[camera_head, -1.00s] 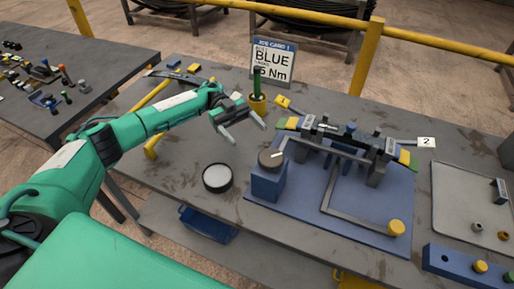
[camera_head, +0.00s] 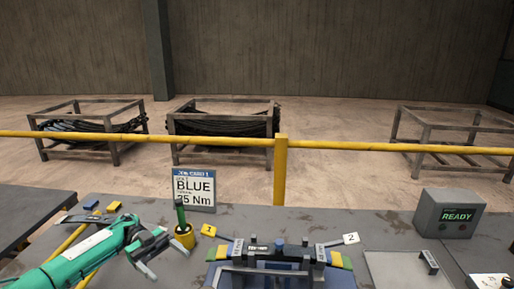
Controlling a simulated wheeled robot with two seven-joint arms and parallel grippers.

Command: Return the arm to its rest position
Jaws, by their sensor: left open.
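My left arm comes in from the lower left, green with a grey gripper. My left gripper (camera_head: 152,254) is open and empty above the grey workbench (camera_head: 385,232). It is left of and in front of a yellow holder (camera_head: 184,237) with a green-handled tool (camera_head: 180,214) upright in it. A job card (camera_head: 194,187) reading BLUE and what looks like 25 Nm stands behind. My right gripper is not in view.
A grey box (camera_head: 449,213) reading READY stands at the right of the bench. A grey tray (camera_head: 395,268) lies in front of it. A yellow rail (camera_head: 350,146) crosses behind the bench, with metal racks (camera_head: 222,126) beyond. Number tags 2 (camera_head: 351,239) and a yellow one (camera_head: 208,230) flank the fixture.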

